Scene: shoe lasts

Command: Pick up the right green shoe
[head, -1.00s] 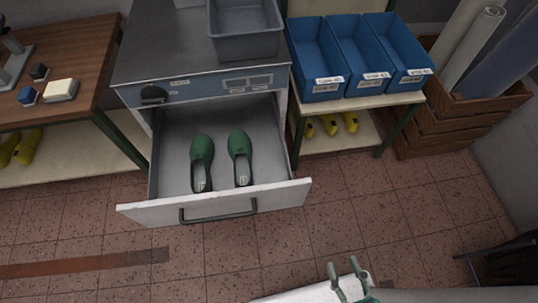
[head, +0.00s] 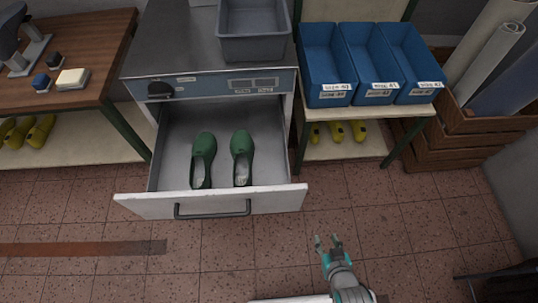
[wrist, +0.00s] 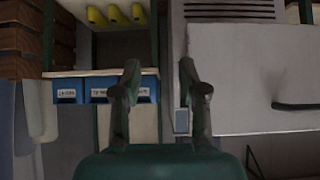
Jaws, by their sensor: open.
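Two green shoes lie side by side in the open drawer (head: 180,205) of a grey cabinet. The right green shoe (head: 242,150) is near the drawer's middle, and the left green shoe (head: 204,150) is beside it with a gap between them. My gripper (head: 327,240) is open and empty above the tiled floor, to the right of and in front of the drawer. In the wrist view my gripper's fingers (wrist: 160,85) are spread with nothing between them. The shoes do not show in the wrist view.
The drawer front has a dark handle (head: 212,209). A grey bin (head: 253,48) stands on the cabinet. Several blue bins (head: 329,95) sit on a shelf with yellow lasts (head: 337,131) below. A wooden crate (head: 465,150) is at right. The floor before the drawer is clear.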

